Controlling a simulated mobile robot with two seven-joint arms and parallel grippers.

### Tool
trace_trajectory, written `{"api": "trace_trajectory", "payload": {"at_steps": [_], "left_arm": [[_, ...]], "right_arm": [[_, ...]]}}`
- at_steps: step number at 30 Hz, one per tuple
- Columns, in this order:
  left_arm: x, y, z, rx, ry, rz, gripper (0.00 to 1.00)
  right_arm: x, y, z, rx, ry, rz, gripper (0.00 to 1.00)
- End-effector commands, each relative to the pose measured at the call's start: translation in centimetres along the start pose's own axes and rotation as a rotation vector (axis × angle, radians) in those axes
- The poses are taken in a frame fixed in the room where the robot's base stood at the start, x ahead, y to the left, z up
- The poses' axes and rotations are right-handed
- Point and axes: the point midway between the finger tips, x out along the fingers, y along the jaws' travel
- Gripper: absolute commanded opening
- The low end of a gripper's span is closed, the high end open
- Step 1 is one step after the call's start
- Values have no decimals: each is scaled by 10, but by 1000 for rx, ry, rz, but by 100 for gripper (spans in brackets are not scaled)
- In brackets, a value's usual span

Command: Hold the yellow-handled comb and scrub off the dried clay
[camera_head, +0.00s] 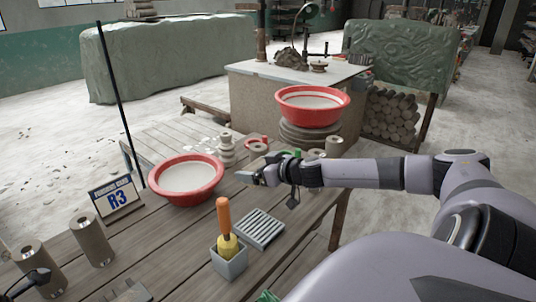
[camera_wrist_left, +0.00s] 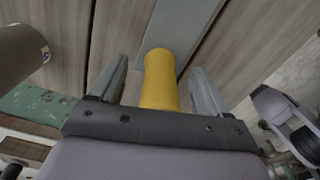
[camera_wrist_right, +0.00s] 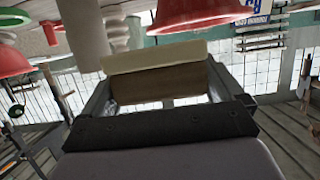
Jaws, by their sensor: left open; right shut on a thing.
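The yellow-handled comb shows in the left wrist view, its yellow handle (camera_wrist_left: 160,80) leading to a flat grey part (camera_wrist_left: 180,28). My left gripper (camera_wrist_left: 158,85) is open, one finger on each side of the handle; I cannot tell whether they touch it. I cannot make out this comb in the head view. My right gripper (camera_head: 250,178) reaches over the table from the right. In the right wrist view it is shut on a brown block with a pale edge (camera_wrist_right: 155,75). I cannot pick out dried clay on the comb.
A red basin (camera_head: 158,188) stands on the plank table (camera_head: 170,245), another (camera_head: 278,104) on a stacked base behind. A grey cup (camera_head: 229,262) holds an orange-handled tool (camera_head: 224,215) beside a ribbed grey rack (camera_head: 259,229).

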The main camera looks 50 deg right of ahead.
Motion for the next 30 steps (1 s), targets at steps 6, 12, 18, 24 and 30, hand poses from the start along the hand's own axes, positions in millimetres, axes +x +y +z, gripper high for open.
{"api": "trace_trajectory", "payload": {"at_steps": [6, 12, 18, 24, 30], "left_arm": [[0, 0, 0, 0, 0, 0, 77], [0, 0, 0, 0, 0, 0, 77], [0, 0, 0, 0, 0, 0, 77], [0, 0, 0, 0, 0, 0, 77], [0, 0, 0, 0, 0, 0, 77]], "right_arm": [[13, -21, -18, -4, 7, -17, 58], [26, -44, -36, -12, 8, -39, 58], [40, -75, -60, -23, 7, -72, 58], [53, -111, -91, -41, 7, -116, 58], [62, -150, -127, -61, 7, -166, 58]]}}
